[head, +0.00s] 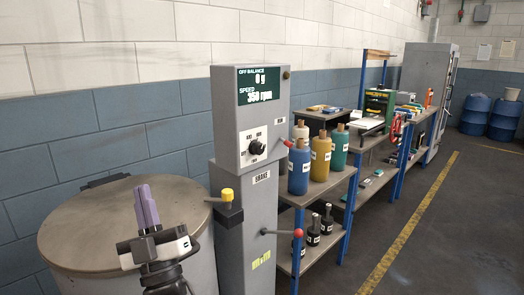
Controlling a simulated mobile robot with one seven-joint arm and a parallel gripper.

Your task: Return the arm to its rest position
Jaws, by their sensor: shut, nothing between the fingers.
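My gripper (147,207) shows in the head view at the lower left, with purple fingers pointing up. The fingers are shut together with nothing between them. The gripper appears in front of the round metal lid (75,225) of a large drum. It stands left of a grey control column (245,225) and looks apart from it. Most of my arm is outside the picture below.
The column has a display (259,87) reading 0 g and 350 rpm, a black knob (257,147), a yellow-topped part (227,198) and red-tipped levers. Behind it, shelves (335,185) hold coloured bottles. Blue barrels (475,115) stand far right. Floor (455,240) right of the yellow line is clear.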

